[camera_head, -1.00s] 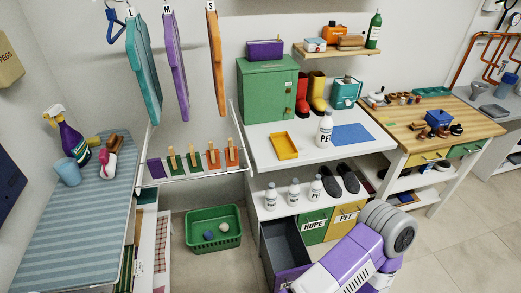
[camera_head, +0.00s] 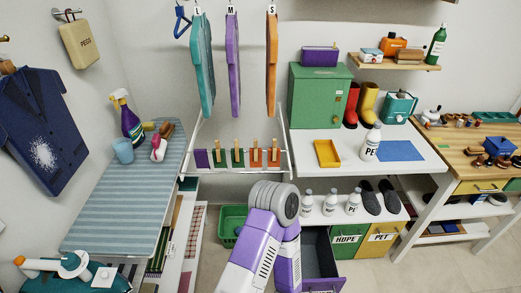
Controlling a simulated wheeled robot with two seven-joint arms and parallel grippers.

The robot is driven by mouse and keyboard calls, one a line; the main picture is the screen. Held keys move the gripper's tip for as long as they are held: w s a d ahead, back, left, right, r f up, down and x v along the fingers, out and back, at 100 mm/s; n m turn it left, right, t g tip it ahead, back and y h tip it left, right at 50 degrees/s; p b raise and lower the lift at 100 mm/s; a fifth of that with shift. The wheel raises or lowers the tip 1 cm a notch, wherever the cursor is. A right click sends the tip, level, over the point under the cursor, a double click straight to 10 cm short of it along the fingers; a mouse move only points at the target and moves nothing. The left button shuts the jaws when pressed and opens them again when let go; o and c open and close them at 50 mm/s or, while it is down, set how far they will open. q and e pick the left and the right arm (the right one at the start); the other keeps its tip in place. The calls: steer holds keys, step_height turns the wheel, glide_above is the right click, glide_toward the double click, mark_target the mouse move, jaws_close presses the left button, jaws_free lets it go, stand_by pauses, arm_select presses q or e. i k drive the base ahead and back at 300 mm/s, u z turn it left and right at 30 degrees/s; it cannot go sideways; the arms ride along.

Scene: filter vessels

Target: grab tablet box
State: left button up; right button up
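I cannot tell for sure which thing is the tablet box, as no label with that name is readable. Box-like things in view are a small white and teal box (camera_head: 372,55) on the wall shelf and a purple box (camera_head: 320,56) on top of the green cabinet (camera_head: 318,97). One of my purple and white arms rises from the bottom middle, ending in view at a grey joint (camera_head: 275,199). Neither gripper shows.
A blue striped ironing board (camera_head: 125,205) stands at left with a spray bottle (camera_head: 126,118). A white table (camera_head: 350,148) holds a yellow tray (camera_head: 327,154) and a PET bottle (camera_head: 371,143). My arm partly hides a green basket (camera_head: 232,222) and an open grey drawer (camera_head: 318,250).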

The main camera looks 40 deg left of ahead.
mark_target(328, 157)
steer(key=u, duration=1.15)
steer(key=i, duration=0.2)
